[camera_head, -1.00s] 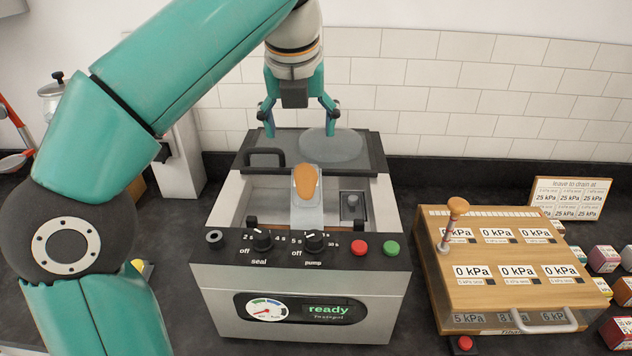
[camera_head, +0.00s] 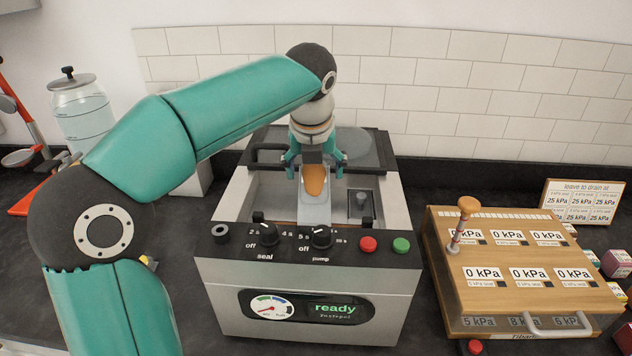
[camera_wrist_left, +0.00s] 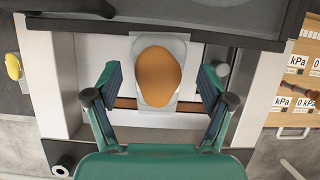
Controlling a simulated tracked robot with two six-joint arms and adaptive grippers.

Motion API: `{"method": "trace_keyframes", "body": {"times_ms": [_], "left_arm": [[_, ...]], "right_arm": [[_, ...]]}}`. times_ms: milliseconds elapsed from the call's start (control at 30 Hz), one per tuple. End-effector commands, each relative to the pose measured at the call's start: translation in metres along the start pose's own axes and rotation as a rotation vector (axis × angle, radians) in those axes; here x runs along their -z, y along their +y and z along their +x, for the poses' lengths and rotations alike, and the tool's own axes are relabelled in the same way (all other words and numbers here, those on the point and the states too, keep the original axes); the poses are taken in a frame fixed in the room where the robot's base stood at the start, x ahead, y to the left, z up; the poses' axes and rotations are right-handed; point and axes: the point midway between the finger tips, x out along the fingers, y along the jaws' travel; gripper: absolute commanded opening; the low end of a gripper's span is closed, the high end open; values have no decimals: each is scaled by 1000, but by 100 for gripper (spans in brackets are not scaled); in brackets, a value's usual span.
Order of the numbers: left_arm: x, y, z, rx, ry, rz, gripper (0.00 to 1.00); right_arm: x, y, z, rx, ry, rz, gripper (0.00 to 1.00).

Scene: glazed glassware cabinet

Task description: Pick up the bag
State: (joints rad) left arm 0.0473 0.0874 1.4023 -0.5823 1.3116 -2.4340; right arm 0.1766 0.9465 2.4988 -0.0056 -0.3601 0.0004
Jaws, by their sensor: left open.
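The bag (camera_head: 314,208) is a clear grey pouch with an orange-brown oval item inside. It lies in the open chamber of the vacuum sealer (camera_head: 308,275), and it also shows in the left wrist view (camera_wrist_left: 144,96). My left gripper (camera_head: 313,172) is open above the chamber, over the far part of the bag. In the left wrist view its fingers (camera_wrist_left: 155,88) stand on either side of the bag, apart from it. The orange-brown item fills most of the bag. My right gripper is not in view.
The sealer's dark lid (camera_head: 352,147) is raised at the back. Knobs and red and green buttons line its front. A wooden box with pressure labels (camera_head: 520,300) stands at right, with a wooden-handled tool (camera_head: 462,222) upright on it. A glass jar (camera_head: 84,112) stands at left.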

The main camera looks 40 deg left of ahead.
Motion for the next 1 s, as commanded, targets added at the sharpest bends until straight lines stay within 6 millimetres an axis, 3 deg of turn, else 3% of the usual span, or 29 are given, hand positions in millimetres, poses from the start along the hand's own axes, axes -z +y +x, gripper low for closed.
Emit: {"method": "trace_keyframes", "body": {"times_ms": [133,367,800,833,867,1000], "left_arm": [[1,1,15,-2,2,-1,81],[1,1,17,0,0,-2,81],[0,2,16,-1,0,-3,12],[0,2,16,-1,-1,-3,12],[0,2,16,-1,-1,-3,6],[0,2,16,-1,-1,-4,5]], "right_arm": [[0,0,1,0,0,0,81],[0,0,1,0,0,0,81],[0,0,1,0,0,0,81],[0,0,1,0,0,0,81],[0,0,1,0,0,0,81],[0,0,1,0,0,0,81]]}}
